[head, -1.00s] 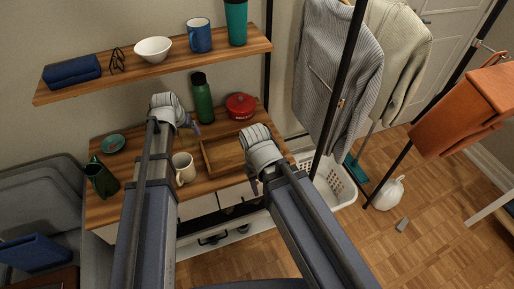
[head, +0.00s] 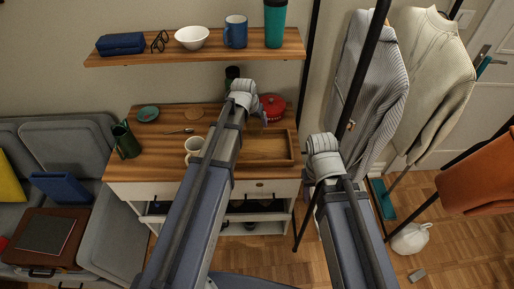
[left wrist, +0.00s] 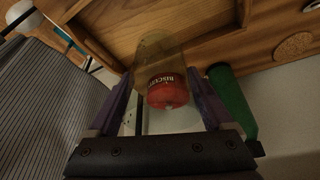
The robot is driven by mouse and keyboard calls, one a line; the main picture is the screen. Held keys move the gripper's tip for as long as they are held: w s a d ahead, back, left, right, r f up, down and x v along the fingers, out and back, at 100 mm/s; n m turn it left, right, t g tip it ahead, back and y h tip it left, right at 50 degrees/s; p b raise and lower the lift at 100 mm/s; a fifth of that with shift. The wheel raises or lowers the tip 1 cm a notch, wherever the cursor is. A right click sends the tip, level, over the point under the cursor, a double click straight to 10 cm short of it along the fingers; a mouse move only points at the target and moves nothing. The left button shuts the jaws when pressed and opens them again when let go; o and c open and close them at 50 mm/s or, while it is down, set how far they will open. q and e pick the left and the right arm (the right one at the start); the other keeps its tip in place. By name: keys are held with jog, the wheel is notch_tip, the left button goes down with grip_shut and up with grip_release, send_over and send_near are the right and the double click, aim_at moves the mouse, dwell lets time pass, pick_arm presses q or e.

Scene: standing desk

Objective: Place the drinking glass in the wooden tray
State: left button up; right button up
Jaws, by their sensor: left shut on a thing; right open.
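My left gripper (head: 264,118) is above the back of the desk, by the red tin and just beyond the wooden tray (head: 270,163). In the left wrist view its purple fingers are shut on the clear drinking glass (left wrist: 158,52). The glass is hard to make out in the head view. The red biscuit tin (left wrist: 168,92) shows at the glass's lower end. The tray lies on the right part of the desk and looks empty where visible; my left arm hides some of its left side. My right gripper (head: 311,192) is open and empty, in front of the desk's right end.
The red tin (head: 273,107) stands behind the tray. A green bottle (left wrist: 233,100) is beside the left gripper. A cream mug (head: 193,146), cork coaster (head: 195,114), teal dish (head: 148,113) and green pitcher (head: 125,142) are further left. A shelf (head: 200,54) hangs above.

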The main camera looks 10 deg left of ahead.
pick_arm(q)
jog(key=shift+d+f, duration=0.1)
jog(key=b, duration=1)
send_over(255, 149)
notch_tip(255, 149, down, 10)
jog(key=shift+w+r, duration=0.1)
jog(key=shift+r, duration=0.05)
jog(key=shift+f+b, duration=0.25)
jog(key=shift+b, duration=0.1)
jog(key=o, duration=1.5)
jog(key=shift+r, duration=0.1)
jog(key=shift+o, duration=0.2)
jog(key=shift+r+p, duration=0.15)
jog(key=shift+p, duration=0.15)
